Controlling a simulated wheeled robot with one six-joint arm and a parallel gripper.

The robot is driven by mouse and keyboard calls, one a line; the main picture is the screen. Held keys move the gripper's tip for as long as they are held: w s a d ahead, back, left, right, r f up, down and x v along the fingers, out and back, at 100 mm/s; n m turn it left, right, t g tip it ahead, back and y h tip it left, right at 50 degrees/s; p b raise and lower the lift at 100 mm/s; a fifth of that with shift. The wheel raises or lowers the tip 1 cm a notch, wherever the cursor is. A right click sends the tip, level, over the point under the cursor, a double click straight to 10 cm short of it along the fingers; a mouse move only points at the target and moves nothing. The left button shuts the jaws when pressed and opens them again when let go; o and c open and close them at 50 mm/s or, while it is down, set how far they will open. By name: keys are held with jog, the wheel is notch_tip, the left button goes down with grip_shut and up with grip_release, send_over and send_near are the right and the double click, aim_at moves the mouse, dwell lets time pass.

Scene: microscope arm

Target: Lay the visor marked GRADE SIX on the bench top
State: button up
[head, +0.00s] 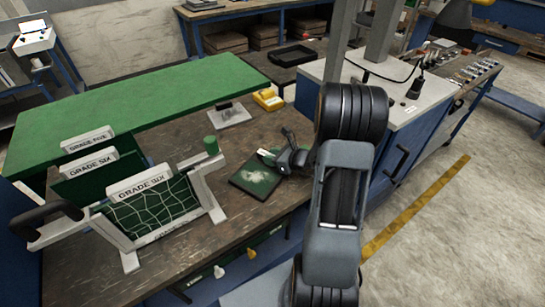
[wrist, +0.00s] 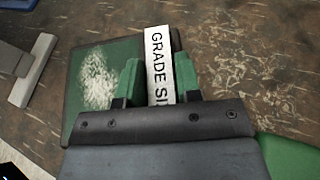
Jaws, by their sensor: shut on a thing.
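My gripper (head: 283,156) is shut on a visor with a white label tab, between its green fingertips in the wrist view (wrist: 158,82). The label reads "GRADE SI", its end hidden by the gripper. The visor's dark green panel (head: 255,178) bears a cloudy white patch and appears in the wrist view (wrist: 97,80) too. It looks flat over the brown bench top (head: 190,245); I cannot tell whether it touches. Another GRADE SIX visor (head: 150,210), with a white net pattern, stands in the frame at front left. Its label faces the head camera.
Behind it stand a second GRADE SIX plate (head: 90,165) and a GRADE FIVE plate (head: 88,140). A white bracket with a green knob (head: 211,146) is left of the held visor. A yellow item (head: 267,99) and a white-based block (head: 229,115) lie farther back. Bare bench shows around the panel.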

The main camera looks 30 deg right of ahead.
jog(key=shift+f, duration=0.15)
jog(key=shift+f, duration=0.1)
jog(key=o, duration=1)
